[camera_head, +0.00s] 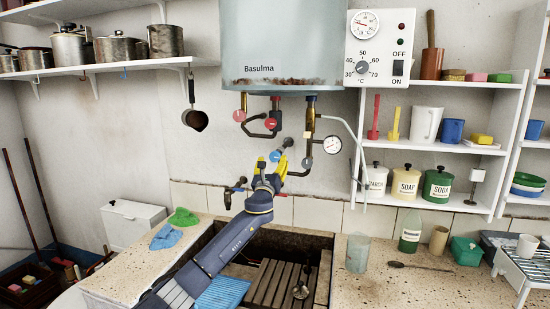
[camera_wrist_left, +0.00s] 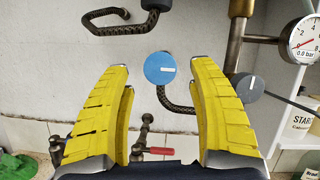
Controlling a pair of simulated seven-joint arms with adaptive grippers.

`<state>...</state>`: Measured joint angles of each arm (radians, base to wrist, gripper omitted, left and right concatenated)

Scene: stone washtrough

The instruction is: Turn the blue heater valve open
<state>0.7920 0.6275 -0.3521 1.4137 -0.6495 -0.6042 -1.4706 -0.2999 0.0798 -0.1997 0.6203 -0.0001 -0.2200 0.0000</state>
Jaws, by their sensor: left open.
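The blue heater valve (camera_head: 275,156) is a round knob on the dark piping below the water heater (camera_head: 290,45). In the left wrist view the blue valve (camera_wrist_left: 160,69) faces me, with a pale, nearly level bar across its face. My left gripper (camera_head: 274,163) is open in front of it. In the left wrist view the yellow fingers of the left gripper (camera_wrist_left: 162,80) stand on either side of the knob, with clear gaps. They do not touch it. My right gripper is out of view.
A grey knob (camera_wrist_left: 249,87) is close to the right finger, beside a pressure gauge (camera_wrist_left: 302,40). Red knobs (camera_head: 239,115) hang higher on the pipes. A red-handled tap (camera_wrist_left: 157,151) is below. The stone trough (camera_head: 290,236) lies under my left arm.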

